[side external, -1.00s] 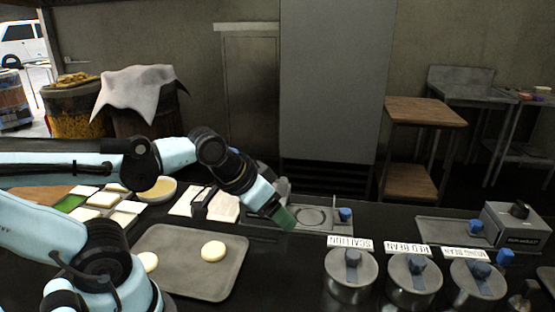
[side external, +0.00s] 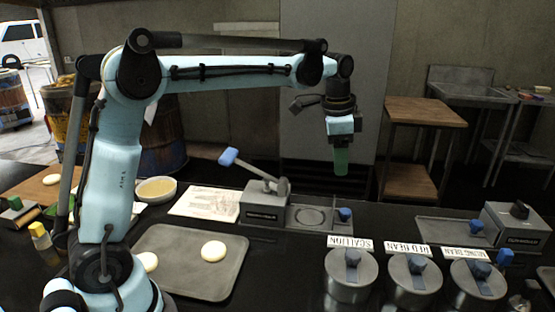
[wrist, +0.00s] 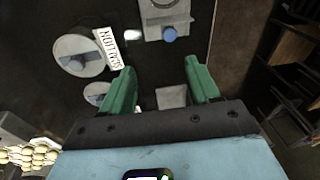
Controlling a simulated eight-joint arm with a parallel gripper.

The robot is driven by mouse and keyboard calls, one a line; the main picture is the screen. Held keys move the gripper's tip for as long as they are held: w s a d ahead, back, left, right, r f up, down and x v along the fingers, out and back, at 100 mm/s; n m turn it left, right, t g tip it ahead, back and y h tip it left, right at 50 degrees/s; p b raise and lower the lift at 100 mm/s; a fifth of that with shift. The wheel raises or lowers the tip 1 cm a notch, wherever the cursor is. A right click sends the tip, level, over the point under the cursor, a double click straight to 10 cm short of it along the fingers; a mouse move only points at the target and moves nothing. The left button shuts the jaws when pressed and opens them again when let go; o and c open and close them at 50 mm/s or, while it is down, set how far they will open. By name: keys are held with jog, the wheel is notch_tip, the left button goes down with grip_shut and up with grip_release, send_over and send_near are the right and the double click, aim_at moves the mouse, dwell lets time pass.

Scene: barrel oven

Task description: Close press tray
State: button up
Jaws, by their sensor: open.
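The nearer press (side external: 265,203) is a grey metal block with a raised lever ending in a blue handle (side external: 228,156). Its flat press tray (side external: 322,222) sticks out to the right of the block, with a round plate on it and a blue knob (side external: 344,214) at its right end. In the wrist view the tray's end (wrist: 183,32) and blue knob (wrist: 169,34) show at the top. My gripper (side external: 341,172) points down, high above the counter near the knob end. Its green fingers (wrist: 161,86) are apart, with nothing between them.
Several lidded pots stand along the counter front, including the scallion pot (side external: 350,280) and red bean pot (side external: 413,280). A second press (side external: 515,225) with its own tray (side external: 440,228) is at right. A baking tray (side external: 200,280) holds pale dough discs (side external: 213,251).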

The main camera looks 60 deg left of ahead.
aim_at(344, 210)
jog(key=w+f+m, duration=0.1)
jog(key=f, duration=0.4)
jog(key=w+f+m+g, duration=0.1)
jog(key=w+f, duration=0.1)
jog(key=f, duration=0.4)
jog(key=w+a+f+m+g, duration=0.1)
jog(key=w+f, duration=0.1)
jog(key=f, duration=0.3)
jog(key=shift+w+f, duration=0.15)
jog(key=shift+f, duration=0.1)
grip_shut()
